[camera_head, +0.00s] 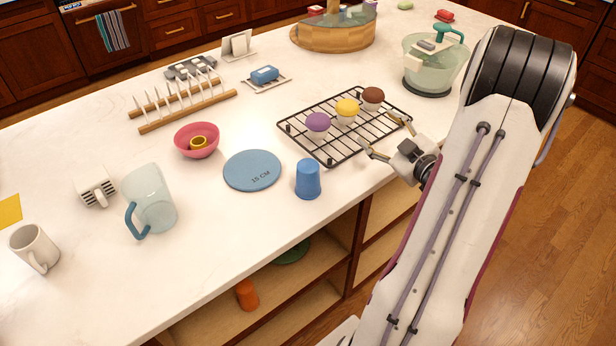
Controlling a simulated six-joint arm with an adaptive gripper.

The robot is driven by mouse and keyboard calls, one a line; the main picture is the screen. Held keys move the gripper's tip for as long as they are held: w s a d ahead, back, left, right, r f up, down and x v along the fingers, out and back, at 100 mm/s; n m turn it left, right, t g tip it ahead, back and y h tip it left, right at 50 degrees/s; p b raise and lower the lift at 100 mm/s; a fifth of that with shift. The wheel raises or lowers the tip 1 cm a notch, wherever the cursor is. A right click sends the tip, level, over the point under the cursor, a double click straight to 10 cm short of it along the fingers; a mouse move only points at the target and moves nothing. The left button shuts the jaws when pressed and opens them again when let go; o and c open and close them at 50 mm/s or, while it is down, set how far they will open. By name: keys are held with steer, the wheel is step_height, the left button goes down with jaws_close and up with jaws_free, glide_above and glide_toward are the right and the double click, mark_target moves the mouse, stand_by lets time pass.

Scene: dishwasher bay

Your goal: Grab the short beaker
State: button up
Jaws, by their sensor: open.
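A blue beaker-like cup (308,180) stands on the white counter, in front of the wire rack and right of a round blue mat. An orange cup (247,295) stands on the open shelf below the counter. Nothing in view is labelled as the short beaker, so I cannot tell which of the two it is. My gripper (378,133) is open and empty, with its fingers by the right front edge of the wire rack. It is to the right of and above the blue cup in the picture, apart from it.
The wire rack (362,146) holds purple, yellow and brown cupcakes. The blue mat (252,171), a pink bowl (197,147) and a glass pitcher (151,197) stand left. A mixer-like bowl (432,66) stands behind my arm. The counter's front edge is close to the blue cup.

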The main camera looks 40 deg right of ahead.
mark_target(319, 181)
steer(key=a+f+y, duration=0.1)
steer(key=a, duration=0.2)
steer(key=s+a+f+y, duration=0.1)
steer(key=a+f+y, duration=0.1)
steer(key=a, duration=0.2)
steer(key=s+a+f+y, duration=0.1)
steer(key=a, duration=0.2)
steer(key=shift+s+a+f+t+y, duration=0.1)
steer(key=shift+a+f+t+y, duration=0.1)
steer(key=shift+f+t+y, duration=0.2)
steer(key=s+a+y, duration=0.1)
steer(key=a, duration=0.1)
steer(key=s+a+y, duration=0.1)
steer(key=a, duration=0.2)
steer(key=a+y, duration=0.2)
steer(key=a, duration=0.1)
steer(key=shift+s+a+f+m+t, duration=0.1)
steer(key=shift+s+a+m+t, duration=0.05)
steer(key=shift+s+m+t, duration=0.2)
steer(key=shift+x, duration=1.3)
steer(key=shift+w, duration=0.1)
steer(key=shift+r+x, duration=0.2)
steer(key=shift+x, duration=2.3)
steer(key=c, duration=1.2)
